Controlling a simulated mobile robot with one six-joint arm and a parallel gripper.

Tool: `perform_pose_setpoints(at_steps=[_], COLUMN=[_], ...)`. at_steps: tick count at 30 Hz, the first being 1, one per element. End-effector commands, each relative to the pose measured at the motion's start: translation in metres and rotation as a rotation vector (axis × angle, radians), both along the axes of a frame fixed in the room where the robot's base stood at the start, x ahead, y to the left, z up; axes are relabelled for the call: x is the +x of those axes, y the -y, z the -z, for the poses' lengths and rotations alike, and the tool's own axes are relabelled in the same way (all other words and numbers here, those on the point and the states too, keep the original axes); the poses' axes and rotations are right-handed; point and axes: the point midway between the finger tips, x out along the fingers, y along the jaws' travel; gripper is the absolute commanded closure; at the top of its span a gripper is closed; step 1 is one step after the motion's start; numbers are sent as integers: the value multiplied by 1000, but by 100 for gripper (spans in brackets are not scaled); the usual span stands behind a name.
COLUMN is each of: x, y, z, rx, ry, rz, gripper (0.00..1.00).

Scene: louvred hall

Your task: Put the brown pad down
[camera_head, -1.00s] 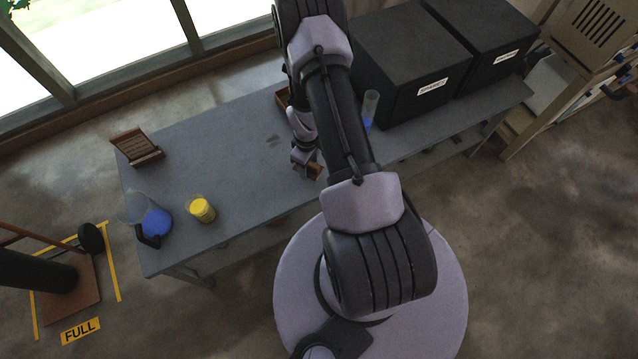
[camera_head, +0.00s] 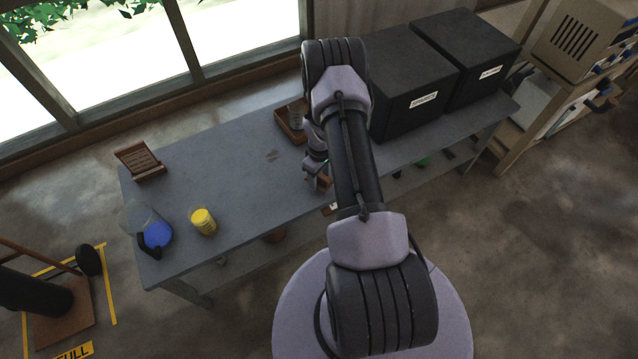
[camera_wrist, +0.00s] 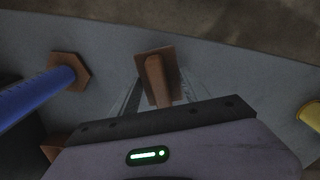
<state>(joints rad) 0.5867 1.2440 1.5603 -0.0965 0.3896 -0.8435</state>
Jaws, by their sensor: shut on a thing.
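The brown pad (camera_wrist: 145,82), a square plate with a raised brown grip, is between the fingers of my gripper (camera_wrist: 158,92) in the wrist view. My gripper is shut on it. In the head view my gripper (camera_head: 317,180) is over the front part of the grey table (camera_head: 235,165), and a small part of the brown pad (camera_head: 325,186) shows beside it. My arm hides the rest. Whether the pad touches the tabletop or hangs just above it, I cannot tell.
A yellow tub (camera_head: 204,223), blue flask (camera_head: 157,236) and wooden rack (camera_head: 140,162) stand at the table's left. A brown tray (camera_head: 283,127) and black boxes (camera_head: 415,70) are behind. The table's middle is clear.

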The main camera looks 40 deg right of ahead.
Motion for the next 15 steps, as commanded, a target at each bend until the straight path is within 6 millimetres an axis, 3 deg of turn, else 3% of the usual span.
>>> perform_pose_setpoints(at_steps=[2,6,15], x=[8,6,6], y=[3,2,3], z=[5,37,38], rx=[0,0,-1], ry=[0,-1,0], rz=[0,0,0], gripper=[84,84,84])
